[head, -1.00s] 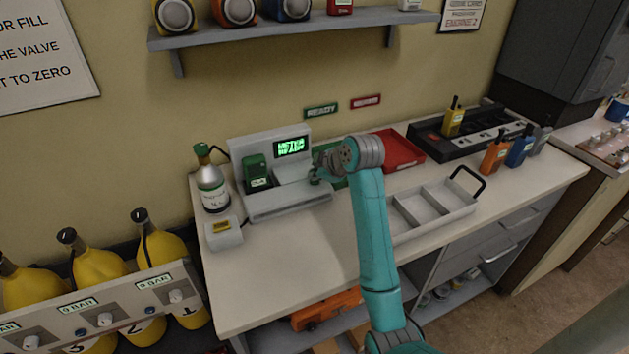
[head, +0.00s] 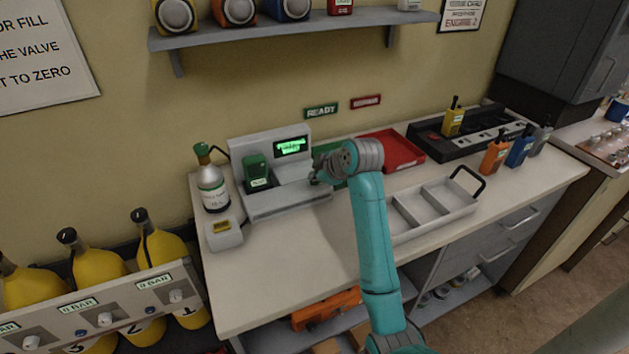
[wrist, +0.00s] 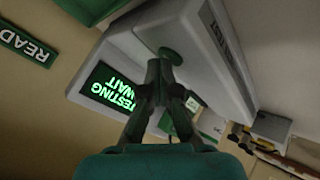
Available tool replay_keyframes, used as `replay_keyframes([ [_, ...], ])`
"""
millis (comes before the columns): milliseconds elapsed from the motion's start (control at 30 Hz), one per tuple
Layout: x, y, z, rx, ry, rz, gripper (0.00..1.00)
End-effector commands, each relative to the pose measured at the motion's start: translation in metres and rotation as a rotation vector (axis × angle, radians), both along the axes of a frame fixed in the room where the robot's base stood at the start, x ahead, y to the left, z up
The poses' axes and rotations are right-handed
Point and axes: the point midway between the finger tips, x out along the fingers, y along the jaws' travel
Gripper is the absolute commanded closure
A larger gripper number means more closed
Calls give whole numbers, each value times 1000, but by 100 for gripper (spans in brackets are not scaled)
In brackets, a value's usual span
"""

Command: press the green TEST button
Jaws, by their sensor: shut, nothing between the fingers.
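The grey test console (head: 285,208) stands on the bench, with a green unit (head: 256,168) in its left bay. Its lit screen (head: 291,146) reads "TESTING WAIT" in the wrist view (wrist: 110,88). The green TEST button (wrist: 174,55) shows as a dark round cap beside the lettering on the console. My gripper (wrist: 160,68) is shut and empty, its fingertips at the near edge of the button; I cannot tell whether they touch it. In the head view my gripper (head: 317,180) is at the console's right end, and my wrist hides the button.
A green-topped bottle (head: 212,190) and a small pale box (head: 223,235) stand left of the console. A red tray (head: 398,150) lies behind my arm, and a grey divided tray (head: 437,208) lies to its right. The bench front is clear.

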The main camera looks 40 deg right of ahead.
Motion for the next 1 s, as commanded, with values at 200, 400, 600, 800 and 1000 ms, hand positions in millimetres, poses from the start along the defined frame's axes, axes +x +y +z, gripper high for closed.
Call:
replay_keyframes([
  [200,0,0,0,1,3,-1,100],
  [400,0,0,7,1,1,-1,100],
  [600,0,0,15,0,1,-1,100],
  [800,0,0,16,1,1,-1,100],
  [1000,0,0,21,0,0,0,100],
])
